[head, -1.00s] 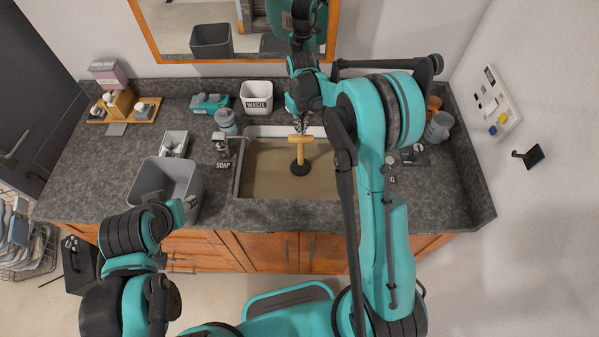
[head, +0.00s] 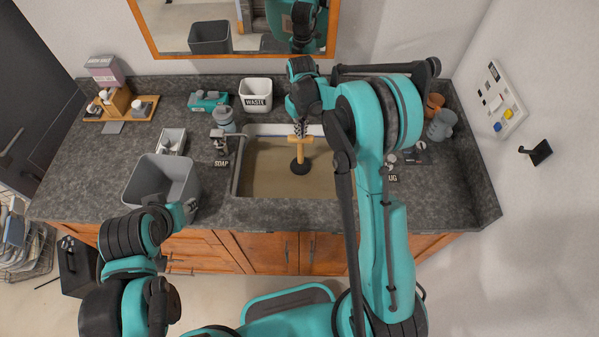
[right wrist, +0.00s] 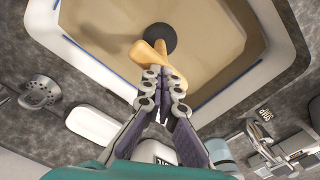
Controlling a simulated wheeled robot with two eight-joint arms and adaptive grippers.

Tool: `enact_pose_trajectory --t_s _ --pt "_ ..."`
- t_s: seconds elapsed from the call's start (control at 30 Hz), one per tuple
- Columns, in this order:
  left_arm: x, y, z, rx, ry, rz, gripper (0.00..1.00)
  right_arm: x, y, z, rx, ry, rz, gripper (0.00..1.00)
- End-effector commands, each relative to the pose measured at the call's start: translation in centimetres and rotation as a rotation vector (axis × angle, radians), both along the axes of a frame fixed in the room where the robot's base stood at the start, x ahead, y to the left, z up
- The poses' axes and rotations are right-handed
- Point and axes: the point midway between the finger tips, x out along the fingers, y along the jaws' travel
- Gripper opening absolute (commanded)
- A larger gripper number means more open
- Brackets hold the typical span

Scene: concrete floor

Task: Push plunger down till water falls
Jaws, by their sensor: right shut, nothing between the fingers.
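The plunger (head: 301,148) stands in the sink (head: 262,184), with a wooden T-shaped handle and a black cup on the sink floor. The sink holds murky brownish water. My right gripper (head: 299,134) is shut and empty, its fingertips at the handle's crossbar. In the right wrist view, my right gripper (right wrist: 165,85) overlaps the handle of the plunger (right wrist: 142,54), and the black cup shows beyond it. I cannot tell for sure whether the fingertips touch the wood.
A faucet (head: 219,141) and soap label are left of the sink. A grey bin (head: 162,180) stands on the counter near my left arm. A waste bin (head: 256,95) is behind the sink. Cups (head: 441,125) stand at right. A mirror hangs on the wall behind.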

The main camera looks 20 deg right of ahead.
Motion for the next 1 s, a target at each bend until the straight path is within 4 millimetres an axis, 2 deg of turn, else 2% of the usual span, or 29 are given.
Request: enact_pose_trajectory --t_s 0.53,0.83,1.0 --pt "0.0 0.0 -1.7 0.0 0.0 0.0 0.4 0.0 0.0 -2.1 0.0 0.0 0.0 0.0" --pt "0.0 0.0 -1.4 0.0 0.0 0.0 0.4 0.0 0.0 -1.7 0.0 0.0 0.0 0.0" --pt "0.0 0.0 -0.9 0.0 0.0 0.0 0.4 0.0 0.0 -0.9 0.0 0.0 0.0 0.0"
